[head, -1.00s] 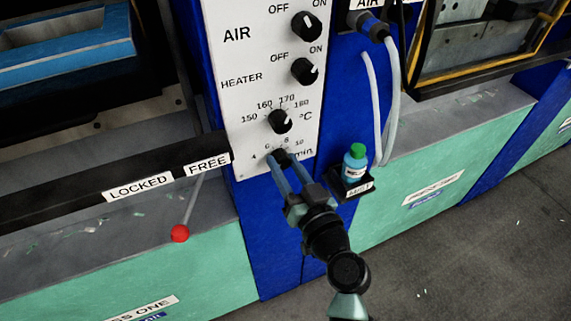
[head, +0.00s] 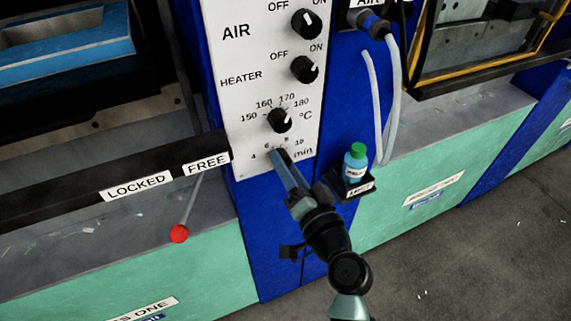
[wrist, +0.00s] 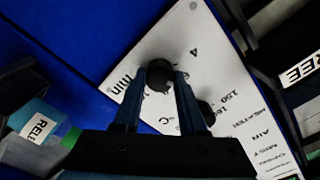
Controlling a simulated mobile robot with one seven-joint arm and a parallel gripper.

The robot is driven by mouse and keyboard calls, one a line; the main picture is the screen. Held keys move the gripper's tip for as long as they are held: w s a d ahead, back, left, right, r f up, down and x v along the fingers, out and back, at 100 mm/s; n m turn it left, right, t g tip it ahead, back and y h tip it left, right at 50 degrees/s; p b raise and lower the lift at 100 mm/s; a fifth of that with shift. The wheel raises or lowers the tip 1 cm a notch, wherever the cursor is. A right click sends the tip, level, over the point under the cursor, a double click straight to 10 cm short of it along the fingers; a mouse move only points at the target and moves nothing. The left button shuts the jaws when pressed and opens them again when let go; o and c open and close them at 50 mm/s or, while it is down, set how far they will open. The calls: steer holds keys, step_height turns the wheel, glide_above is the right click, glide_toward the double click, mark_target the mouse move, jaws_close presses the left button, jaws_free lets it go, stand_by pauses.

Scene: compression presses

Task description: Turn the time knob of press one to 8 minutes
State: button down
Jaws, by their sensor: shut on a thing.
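The white control panel (head: 240,135) of press one carries the time dial at its bottom, marked in min with figures such as 4, 6, 8 and 10. The black time knob (wrist: 158,74) sits between the two fingers of my gripper (wrist: 160,84) in the wrist view, and the fingers are shut on it. In the head view my gripper (head: 279,157) reaches the dial from below right and its fingers hide the knob. I cannot tell where the knob's pointer stands.
The °C knob (head: 280,120) is just above, with the heater knob (head: 304,69) and air knob (head: 306,24) higher. A green-capped bottle (head: 355,161) stands in a black holder (head: 350,190) at right. A red-balled lever (head: 178,233) hangs at left.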

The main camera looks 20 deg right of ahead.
steer(key=m+p, duration=0.2)
steer(key=m, duration=0.8)
steer(key=shift+f+m+p, duration=0.1)
steer(key=shift+m+p, duration=0.2)
steer(key=shift+m, duration=0.1)
stand_by(0.3)
steer(key=shift+c, duration=2.3)
jaws_free()
steer(key=s+b, duration=0.2)
steer(key=s, duration=1.1)
steer(key=shift+d, duration=0.25)
